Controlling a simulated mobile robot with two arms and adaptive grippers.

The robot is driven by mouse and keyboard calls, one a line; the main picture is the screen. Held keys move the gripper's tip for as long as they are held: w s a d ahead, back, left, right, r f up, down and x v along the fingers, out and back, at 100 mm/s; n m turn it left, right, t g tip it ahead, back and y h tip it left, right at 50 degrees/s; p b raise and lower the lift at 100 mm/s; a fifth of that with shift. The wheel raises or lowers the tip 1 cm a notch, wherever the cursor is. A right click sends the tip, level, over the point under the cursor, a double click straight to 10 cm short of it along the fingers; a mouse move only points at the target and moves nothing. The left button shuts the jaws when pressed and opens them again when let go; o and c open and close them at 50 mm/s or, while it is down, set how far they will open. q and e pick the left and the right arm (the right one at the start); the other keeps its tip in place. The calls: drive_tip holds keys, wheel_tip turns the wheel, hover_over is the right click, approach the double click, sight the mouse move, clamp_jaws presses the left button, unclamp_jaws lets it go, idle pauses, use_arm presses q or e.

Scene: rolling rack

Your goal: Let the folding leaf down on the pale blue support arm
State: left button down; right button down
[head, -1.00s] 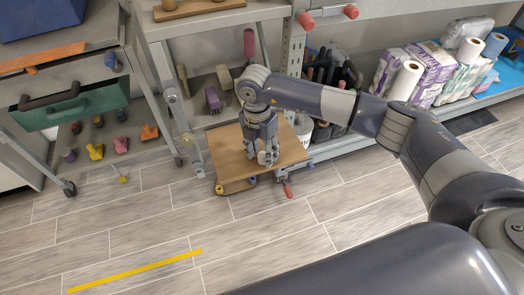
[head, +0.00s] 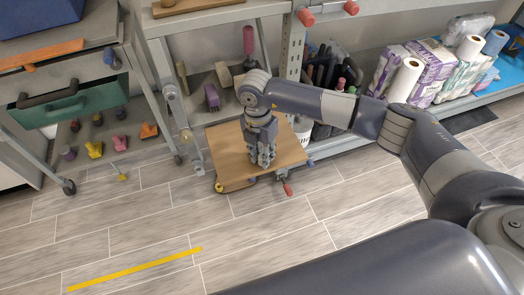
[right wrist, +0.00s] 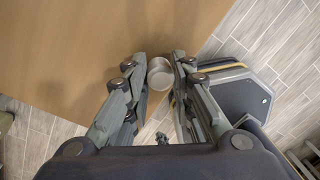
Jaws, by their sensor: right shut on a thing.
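The folding leaf (head: 228,150) is a tan wooden board low at the side of the rolling rack, above the floor. It also fills the upper left of the right wrist view (right wrist: 70,45). My right gripper (head: 264,163) points down over the leaf's right half. In the right wrist view its fingers are on either side of a small round grey knob (right wrist: 160,73) at the leaf's edge, and they are shut on it. A pale grey strut (head: 174,100) runs down beside the leaf's left side; I cannot tell if it is the pale blue support arm. My left gripper is out of view.
A red handle (head: 287,188) sticks out below the leaf's front right corner. A cart with a green drawer (head: 70,108) stands at left. Paper towels and packs (head: 425,68) sit on the right shelf.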

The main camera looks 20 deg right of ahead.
drive_tip(key=c, duration=1.4)
unclamp_jaws()
drive_tip(key=shift+s+f, duration=0.15)
drive_tip(key=shift+s, duration=0.1)
drive_tip(key=shift+w+r, duration=0.1)
drive_tip(key=shift+r, duration=0.2)
wheel_tip(320, 180, up, 12)
drive_tip(key=shift+w+a+f, duration=0.25)
drive_tip(key=shift+w+a, duration=0.05)
drive_tip(key=shift+w, duration=0.05)
